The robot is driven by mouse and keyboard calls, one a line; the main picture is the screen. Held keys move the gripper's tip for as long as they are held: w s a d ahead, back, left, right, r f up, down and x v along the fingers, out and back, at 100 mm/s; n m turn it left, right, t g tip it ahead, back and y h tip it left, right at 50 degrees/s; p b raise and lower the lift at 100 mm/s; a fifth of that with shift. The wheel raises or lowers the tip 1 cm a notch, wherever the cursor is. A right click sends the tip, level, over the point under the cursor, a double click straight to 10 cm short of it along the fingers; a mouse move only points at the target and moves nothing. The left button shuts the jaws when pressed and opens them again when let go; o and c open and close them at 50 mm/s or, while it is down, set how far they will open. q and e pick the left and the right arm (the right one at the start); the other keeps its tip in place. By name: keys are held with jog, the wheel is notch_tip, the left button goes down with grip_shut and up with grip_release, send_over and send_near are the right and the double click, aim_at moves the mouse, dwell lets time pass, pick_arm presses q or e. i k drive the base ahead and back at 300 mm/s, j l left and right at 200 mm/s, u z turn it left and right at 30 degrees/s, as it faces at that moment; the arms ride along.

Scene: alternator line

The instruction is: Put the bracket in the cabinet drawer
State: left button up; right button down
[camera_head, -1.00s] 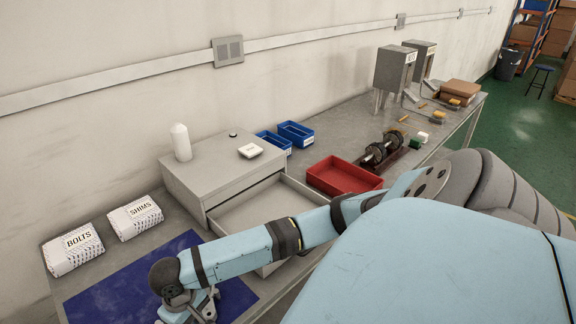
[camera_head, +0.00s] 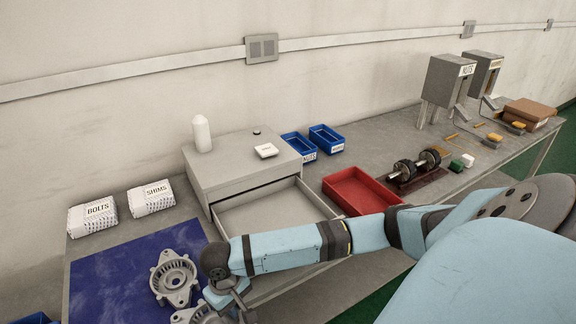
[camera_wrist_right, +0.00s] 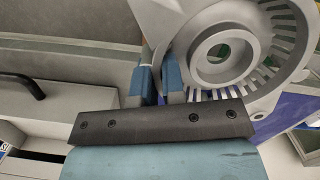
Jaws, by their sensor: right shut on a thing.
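The cabinet (camera_head: 240,163) is a grey box on the bench, and its drawer (camera_head: 314,193) is pulled out and looks empty. One grey finned round bracket (camera_head: 174,279) lies on the blue mat. A second bracket (camera_head: 197,317) is at the bottom edge, partly cut off. My right gripper (camera_head: 236,304) is beside it, in front of the drawer's left side. In the right wrist view, my right gripper (camera_wrist_right: 160,85) is shut on the rim of a bracket (camera_wrist_right: 222,50), whose finned face fills the upper right. My left gripper is not in view.
White BOLTS (camera_head: 92,219) and SHIMS (camera_head: 152,199) packs lie left of the cabinet. A white bottle (camera_head: 201,133) and small box (camera_head: 266,150) stand on top. A red tray (camera_head: 360,190) sits right of the drawer. My right arm passes over the drawer's front.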

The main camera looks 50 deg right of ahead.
aim_at(253, 233)
jog(key=k+l, duration=0.1)
jog(key=l, duration=0.3)
jog(key=k+l, duration=0.1)
jog(key=l, duration=0.3)
jog(key=k+l+u, duration=0.1)
jog(key=l, duration=0.3)
jog(key=k+l, duration=0.15)
jog(key=l, duration=0.25)
